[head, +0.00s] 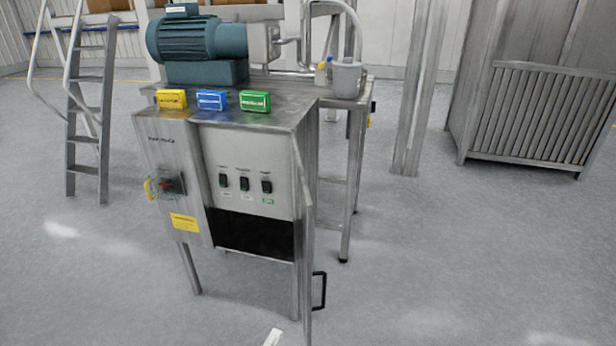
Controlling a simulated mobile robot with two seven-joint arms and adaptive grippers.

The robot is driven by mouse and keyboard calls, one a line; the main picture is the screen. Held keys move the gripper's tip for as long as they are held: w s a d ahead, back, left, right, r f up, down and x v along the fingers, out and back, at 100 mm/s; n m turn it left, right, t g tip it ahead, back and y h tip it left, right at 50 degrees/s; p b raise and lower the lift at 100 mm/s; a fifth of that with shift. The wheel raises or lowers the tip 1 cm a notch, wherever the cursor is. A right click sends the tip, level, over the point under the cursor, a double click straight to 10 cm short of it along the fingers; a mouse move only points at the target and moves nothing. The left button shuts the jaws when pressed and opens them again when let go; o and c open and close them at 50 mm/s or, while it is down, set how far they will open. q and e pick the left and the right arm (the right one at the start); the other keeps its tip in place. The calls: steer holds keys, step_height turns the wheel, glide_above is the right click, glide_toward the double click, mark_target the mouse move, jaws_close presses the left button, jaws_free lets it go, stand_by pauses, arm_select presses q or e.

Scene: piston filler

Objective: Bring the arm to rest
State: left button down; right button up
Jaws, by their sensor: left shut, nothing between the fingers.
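Only a small pale tip of my left gripper (272,338) shows at the bottom edge of the head view, a little left of the middle. It is shut, with nothing seen in it. The rest of my left arm is out of the frame. The tip appears in front of the grey control cabinet (170,150), below it in the picture and apart from it. My right gripper is not in view.
The cabinet's door (306,240) stands open nearly edge-on, its black handle (319,291) sticking out right. Yellow (172,99), blue (211,100) and green (254,101) boxes sit on top. A ladder (88,120) stands left. The floor right is clear.

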arm_select(q)
steer(key=s+a+f+m+g+y, duration=0.3)
steer(key=s+a+f+m+g, duration=0.3)
steer(key=m, duration=1.2)
steer(key=s+a+f, duration=0.3)
steer(key=s+a, duration=0.1)
steer(key=s, duration=0.1)
steer(key=shift+s+a+y, duration=0.2)
steer(key=shift+s+y, duration=0.1)
steer(key=shift+s, duration=0.05)
steer(key=shift+d+f, duration=0.1)
steer(key=shift+f, duration=0.05)
